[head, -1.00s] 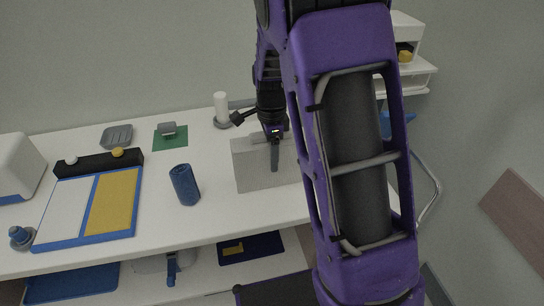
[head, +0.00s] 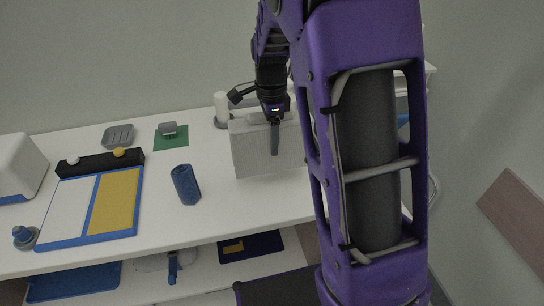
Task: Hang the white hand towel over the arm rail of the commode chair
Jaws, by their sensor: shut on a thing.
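The white hand towel (head: 252,150) shows as a pale, flat, upright panel over the right part of the white counter. My gripper (head: 275,150) points down at its top edge, one dark finger lying over the near face. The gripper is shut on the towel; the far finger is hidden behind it. The towel's lower edge appears to be just above the counter top, though the gap is hard to judge. No commode chair or arm rail can be made out. My purple arm covers much of the right side of the view.
On the counter (head: 120,252) stand a blue cylinder (head: 186,185), a blue-framed tray with a yellow panel (head: 113,202), a green mat (head: 171,142), a grey dish (head: 118,136) and a white cylinder (head: 221,106) behind the towel. A pinkish panel (head: 515,222) is at far right.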

